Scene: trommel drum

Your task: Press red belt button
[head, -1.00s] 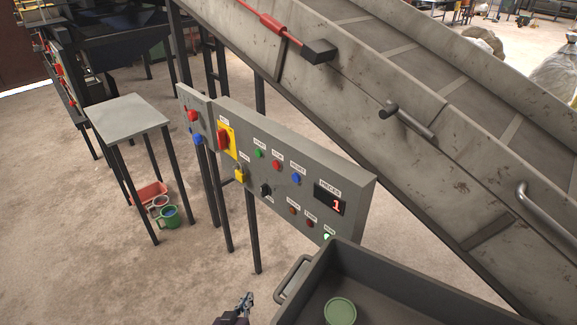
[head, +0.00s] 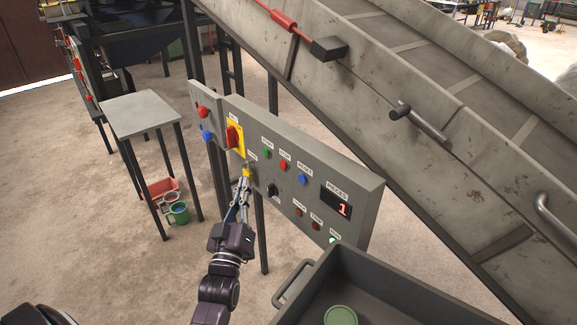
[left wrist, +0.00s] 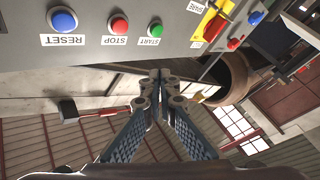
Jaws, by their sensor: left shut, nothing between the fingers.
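A grey control panel (head: 318,180) stands beside the conveyor. It carries a red STOP button (head: 283,165) between a green START button (head: 267,153) and a blue RESET button (head: 303,179). The left wrist view shows them upside down, with the red STOP button (left wrist: 119,26) near the top. My left gripper (head: 244,182) is shut and empty in front of the panel's lower left part, left of and below the red STOP button. In the left wrist view its fingertips (left wrist: 160,76) meet below the green button, apart from the buttons. My right gripper is not in view.
A red-and-yellow rotary switch (head: 234,138) is on the panel. A side box holds another red button (head: 202,112) and a blue one. A grey bin (head: 370,275) stands in front at right, and a small table (head: 140,113) at left. The conveyor (head: 420,140) rises behind.

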